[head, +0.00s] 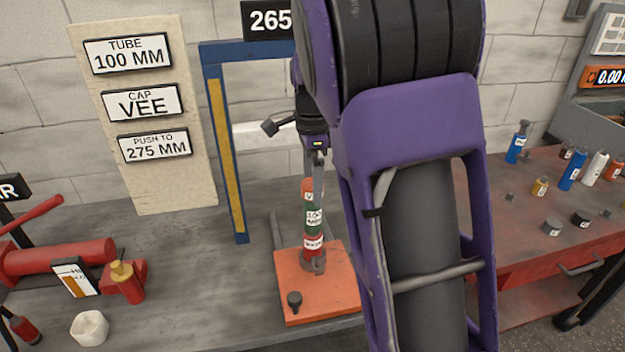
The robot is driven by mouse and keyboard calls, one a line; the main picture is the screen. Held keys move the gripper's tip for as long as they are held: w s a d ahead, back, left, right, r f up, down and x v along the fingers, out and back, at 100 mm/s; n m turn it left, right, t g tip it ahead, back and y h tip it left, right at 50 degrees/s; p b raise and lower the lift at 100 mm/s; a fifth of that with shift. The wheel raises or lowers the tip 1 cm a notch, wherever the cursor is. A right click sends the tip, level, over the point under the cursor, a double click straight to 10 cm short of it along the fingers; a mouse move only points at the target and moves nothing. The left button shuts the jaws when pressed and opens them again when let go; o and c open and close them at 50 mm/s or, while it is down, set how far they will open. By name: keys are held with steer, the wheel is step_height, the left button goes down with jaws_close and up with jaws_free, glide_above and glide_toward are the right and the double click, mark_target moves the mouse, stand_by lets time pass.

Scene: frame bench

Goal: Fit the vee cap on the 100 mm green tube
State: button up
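The green tube (315,219), with a white label, stands upright on the orange plate (335,300). Below it is a red section (313,243) with its own label. An orange-red piece (307,189) with a small white label sits at the top of the green tube; it may be the vee cap, but its shape is too small to tell. My gripper (316,168) points down at the top of this piece, its grey fingers close to or touching it. Whether the fingers grip it I cannot tell. My purple arm hides much to the right of the tube.
A blue frame (228,150) with a yellow strip stands left of the tube, under a "265" sign (268,20). A board (150,190) reads tube 100 MM, cap VEE, push to 275 MM. A red tool (60,262) lies left. A red bench (520,235) holds several bottles and small parts.

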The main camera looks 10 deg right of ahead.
step_height(320, 180, up, 17)
steer(key=p, duration=0.3)
steer(key=shift+r, duration=0.2)
stand_by(0.4)
